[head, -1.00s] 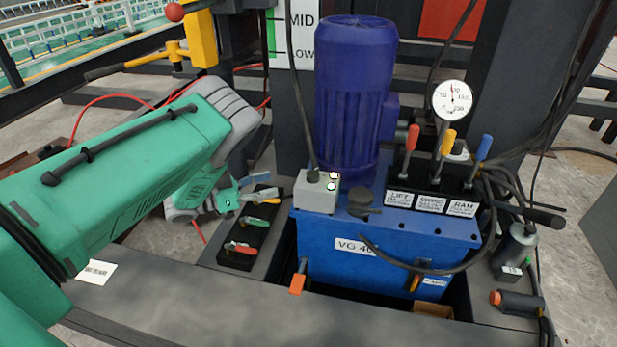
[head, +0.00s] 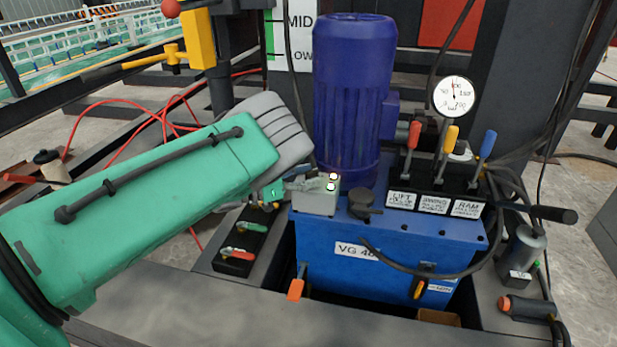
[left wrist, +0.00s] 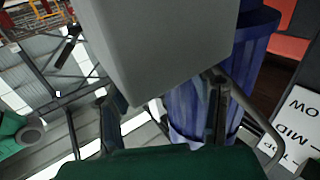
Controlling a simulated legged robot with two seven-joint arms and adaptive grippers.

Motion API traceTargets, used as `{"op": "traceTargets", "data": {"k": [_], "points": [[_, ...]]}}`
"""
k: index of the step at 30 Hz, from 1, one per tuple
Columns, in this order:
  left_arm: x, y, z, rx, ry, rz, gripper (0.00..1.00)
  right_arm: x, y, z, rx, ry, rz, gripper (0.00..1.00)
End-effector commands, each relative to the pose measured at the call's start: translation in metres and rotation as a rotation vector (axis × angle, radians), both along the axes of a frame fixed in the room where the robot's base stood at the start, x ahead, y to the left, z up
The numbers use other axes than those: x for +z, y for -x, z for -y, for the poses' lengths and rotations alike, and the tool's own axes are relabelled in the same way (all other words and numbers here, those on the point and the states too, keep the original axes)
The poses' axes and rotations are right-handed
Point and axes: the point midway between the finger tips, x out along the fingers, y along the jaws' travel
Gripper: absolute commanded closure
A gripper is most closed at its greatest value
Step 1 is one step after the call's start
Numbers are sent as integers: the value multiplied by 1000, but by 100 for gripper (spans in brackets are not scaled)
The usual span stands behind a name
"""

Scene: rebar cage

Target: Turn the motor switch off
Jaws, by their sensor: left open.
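My left gripper (head: 298,180) is open at the left side of the box, close to the buttons. In the left wrist view the grey box (left wrist: 160,45) looms large in front of the spread fingers of my left gripper (left wrist: 164,98). I cannot tell whether a finger touches it. My right gripper is not seen.
The blue tank (head: 335,270) carries red, yellow and blue levers (head: 447,140) and a pressure gauge (head: 454,96) on the right. A black block with small valve handles (head: 236,262) lies below my left arm. A black hose crosses the tank front.

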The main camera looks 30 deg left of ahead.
Motion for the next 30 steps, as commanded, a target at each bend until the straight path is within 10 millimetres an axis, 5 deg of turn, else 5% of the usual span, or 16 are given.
{"op": "traceTargets", "data": {"k": [1,5,17,30], "points": [[0,0,0,0,0,0,57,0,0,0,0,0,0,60],[0,0,0,0,0,0,100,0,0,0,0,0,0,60],[1,2,-1,54,0,-5,99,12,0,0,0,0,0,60],[4,4,4,388,3,-6,99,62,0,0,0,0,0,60]]}}
